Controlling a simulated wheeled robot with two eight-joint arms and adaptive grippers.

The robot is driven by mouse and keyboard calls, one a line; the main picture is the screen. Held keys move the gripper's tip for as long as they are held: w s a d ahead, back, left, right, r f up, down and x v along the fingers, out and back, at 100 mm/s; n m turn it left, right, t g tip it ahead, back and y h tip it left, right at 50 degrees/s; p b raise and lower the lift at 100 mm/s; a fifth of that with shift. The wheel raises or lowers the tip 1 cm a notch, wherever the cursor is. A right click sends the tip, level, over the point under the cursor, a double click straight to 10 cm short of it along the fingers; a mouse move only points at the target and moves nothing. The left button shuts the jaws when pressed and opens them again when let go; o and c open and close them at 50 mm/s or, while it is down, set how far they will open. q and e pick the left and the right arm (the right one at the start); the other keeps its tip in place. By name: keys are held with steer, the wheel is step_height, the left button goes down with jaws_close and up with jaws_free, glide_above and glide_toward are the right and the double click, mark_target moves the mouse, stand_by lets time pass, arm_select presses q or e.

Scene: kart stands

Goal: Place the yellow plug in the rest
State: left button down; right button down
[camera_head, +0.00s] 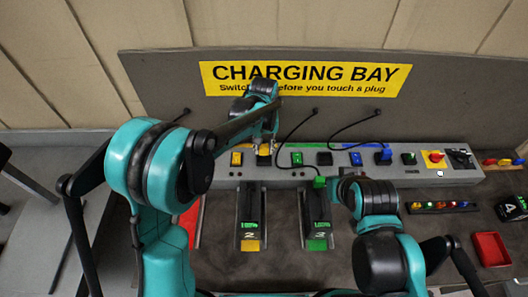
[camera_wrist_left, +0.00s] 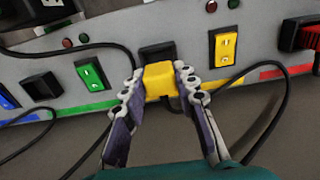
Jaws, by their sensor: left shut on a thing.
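The yellow plug (camera_wrist_left: 160,78) is between the fingers of my left gripper (camera_wrist_left: 160,88) in the left wrist view, and the gripper is shut on it. The black rest (camera_wrist_left: 156,52) on the grey panel is directly behind the plug, between the yellow and green switches. The plug covers part of the rest; I cannot tell whether it is seated. In the head view my left gripper (camera_head: 265,148) is over the panel, with the plug (camera_head: 265,150) partly hidden. My right arm ends near kart stand 3, and its fingers are not clearly visible.
The panel holds a yellow switch (camera_wrist_left: 226,47), a green switch (camera_wrist_left: 91,74) and a red emergency button (camera_head: 434,157). A blue plug (camera_head: 384,154) sits farther right. Black cables loop nearby. Stands 2 (camera_head: 251,228) and 3 (camera_head: 317,228) are in front. A red tray (camera_head: 491,249) lies right.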

mark_target(264, 152)
arm_select(q)
step_height(264, 152, down, 3)
steer(key=shift+r, duration=0.1)
steer(key=shift+b, duration=0.35)
steer(key=c, duration=1.2)
jaws_free()
steer(key=shift+r, duration=0.1)
step_height(264, 152, up, 12)
steer(key=p, duration=0.2)
steer(key=shift+p, duration=0.3)
